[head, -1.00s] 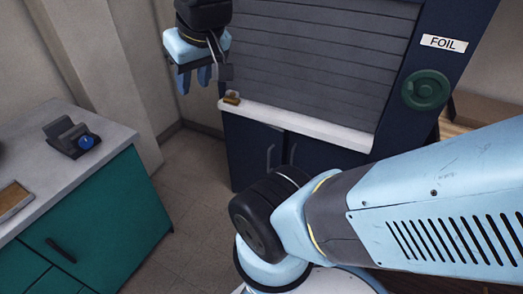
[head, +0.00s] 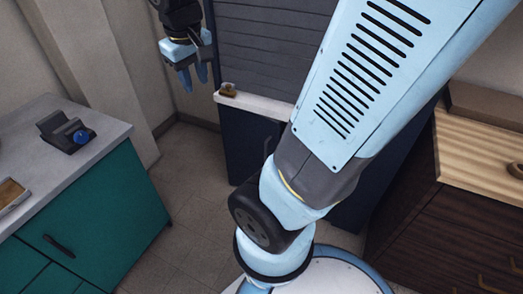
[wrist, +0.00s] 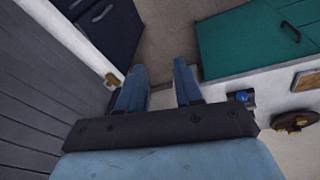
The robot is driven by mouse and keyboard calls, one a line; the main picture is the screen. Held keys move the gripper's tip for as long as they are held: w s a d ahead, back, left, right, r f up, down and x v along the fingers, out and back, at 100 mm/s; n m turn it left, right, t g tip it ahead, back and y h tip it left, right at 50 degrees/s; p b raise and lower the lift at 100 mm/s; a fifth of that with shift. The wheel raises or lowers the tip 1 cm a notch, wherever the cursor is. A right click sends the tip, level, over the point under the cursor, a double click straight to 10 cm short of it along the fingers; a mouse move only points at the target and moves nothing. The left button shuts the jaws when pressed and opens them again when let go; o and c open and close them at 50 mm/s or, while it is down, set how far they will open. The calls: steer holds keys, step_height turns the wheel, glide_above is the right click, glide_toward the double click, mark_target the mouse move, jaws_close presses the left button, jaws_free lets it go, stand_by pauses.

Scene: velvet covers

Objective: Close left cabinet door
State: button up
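The dark navy cabinet has a left door (head: 244,145) below its pale ledge, with a handle (head: 268,147) near its right side. It looks about flush with the front; I cannot tell whether it is slightly ajar. My arm hides most of the cabinet's right part. In the wrist view the navy doors (wrist: 121,25) are at the upper left, with two bar handles. My gripper (head: 194,76) is at the upper left of the cabinet, above ledge height, fingers down. In the wrist view my gripper (wrist: 160,85) is open and empty, apart from the doors.
A grey shutter (head: 268,50) covers the cabinet's upper part. A small brass piece (head: 228,89) sits on the ledge (head: 262,104). A green counter unit (head: 100,215) stands at left, a dark wood drawer unit (head: 450,235) at right. Open floor (head: 195,190) lies between counter and cabinet.

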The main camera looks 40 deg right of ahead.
steer(key=w+d+f+n+g+h, duration=0.2)
steer(key=w+d+f+g+h, duration=0.15)
steer(key=w+f, duration=0.65)
steer(key=n+t+h, duration=0.2)
steer(key=n+h, duration=1.1)
steer(key=n, duration=0.2)
glide_toward(266, 151)
steer(key=d, duration=0.7)
steer(key=w+d, duration=0.1)
steer(key=d, duration=0.2)
steer(key=shift+d+f, duration=0.2)
steer(key=shift+f, duration=0.15)
steer(key=shift+c, duration=0.3)
steer(key=shift+s, duration=0.15)
jaws_close()
